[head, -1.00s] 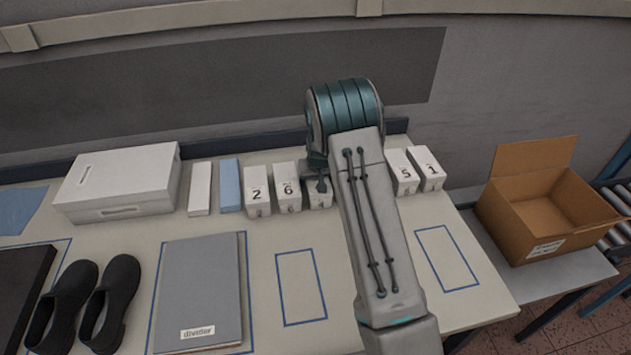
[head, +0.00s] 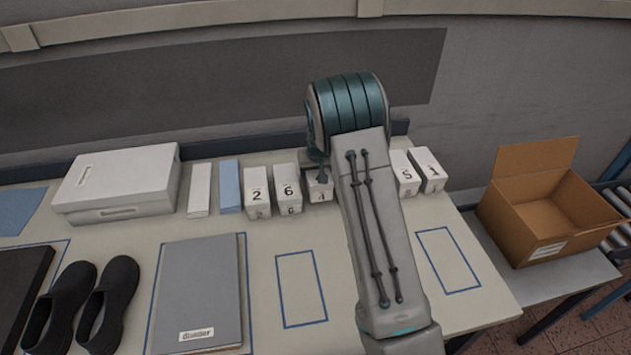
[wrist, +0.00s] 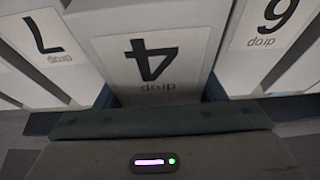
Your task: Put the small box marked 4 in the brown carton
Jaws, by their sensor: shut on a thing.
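The small white box marked 4 (head: 321,196) is in the row at the back of the table in the head view. My gripper (head: 317,176) is shut on it from above, and the arm partly covers that spot. In the wrist view the box marked 4 (wrist: 150,68) shows upside down between my fingers (wrist: 158,95). It seems slightly higher than its neighbours; contact with the table cannot be told. The brown carton (head: 502,227) stands open on a lower grey surface at the right, its visible inside empty.
Boxes marked 6 (head: 287,190) and 7 (wrist: 45,45) stand close on either side. Boxes 2 (head: 257,195), 5 (head: 406,175) and 1 (head: 432,169) stand in the same row. Shoes (head: 110,300) and a grey divider (head: 200,285) lie in front.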

